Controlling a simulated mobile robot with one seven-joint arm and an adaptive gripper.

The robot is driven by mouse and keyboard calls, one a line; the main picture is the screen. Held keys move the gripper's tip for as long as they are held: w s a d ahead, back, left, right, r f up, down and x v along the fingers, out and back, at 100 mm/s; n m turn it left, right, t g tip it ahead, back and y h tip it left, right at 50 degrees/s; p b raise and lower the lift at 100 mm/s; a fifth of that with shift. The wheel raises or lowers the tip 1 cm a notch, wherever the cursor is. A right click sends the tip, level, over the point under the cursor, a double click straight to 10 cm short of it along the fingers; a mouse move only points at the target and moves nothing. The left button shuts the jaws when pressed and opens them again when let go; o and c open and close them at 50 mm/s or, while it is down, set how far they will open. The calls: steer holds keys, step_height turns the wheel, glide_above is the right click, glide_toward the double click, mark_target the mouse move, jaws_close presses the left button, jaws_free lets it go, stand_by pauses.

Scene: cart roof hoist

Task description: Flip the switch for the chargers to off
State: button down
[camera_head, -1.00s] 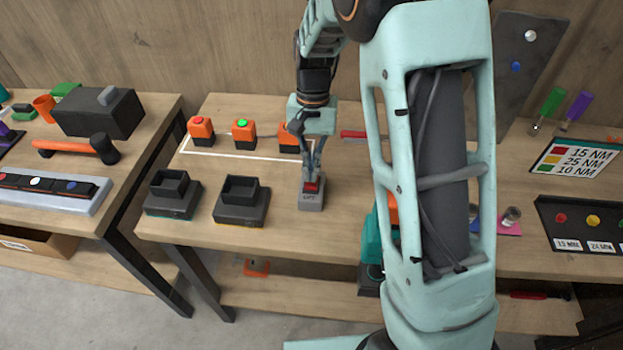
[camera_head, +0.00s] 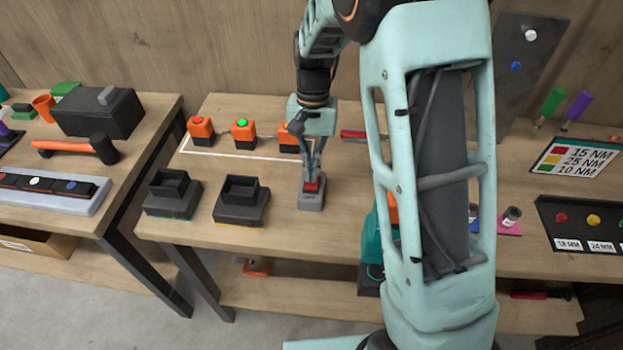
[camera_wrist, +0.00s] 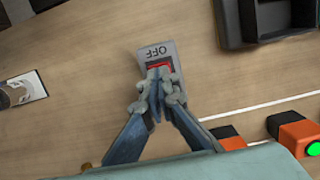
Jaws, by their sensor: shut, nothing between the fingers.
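The switch (camera_head: 311,199) is a small grey box with a red rocker on top, standing on the bench to the right of the two black chargers. In the wrist view the switch (camera_wrist: 155,52) shows the word OFF on its far end, upside down. My gripper (camera_head: 313,176) is shut and empty, pointing down with its fingertips at the red rocker. In the wrist view the fingertips (camera_wrist: 157,76) cover part of the rocker, so I cannot tell which way it is tilted. The chargers (camera_head: 173,193) and (camera_head: 241,201) are black open-topped docks, both empty.
Orange batteries (camera_head: 201,131) with coloured tops stand in a white outlined area (camera_head: 240,154) behind the chargers. A torque label board (camera_head: 577,160) and a dark tray (camera_head: 583,222) lie at the right. The bench around the switch is clear.

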steer(key=shift+s+f+b, duration=0.2)
steer(key=shift+f+b, duration=0.5)
steer(key=shift+f, duration=0.45)
steer(key=shift+r, duration=0.15)
stand_by(0.4)
steer(key=shift+w+r+p, duration=0.2)
steer(key=shift+r+p, duration=0.7)
steer(key=shift+r, duration=0.25)
steer(key=shift+w+r+p, duration=0.15)
steer(key=shift+r+p, duration=0.8)
steer(key=shift+r, duration=0.2)
steer(key=shift+w+r+p, duration=0.2)
steer(key=shift+r+p, duration=0.7)
steer(key=shift+r, duration=0.25)
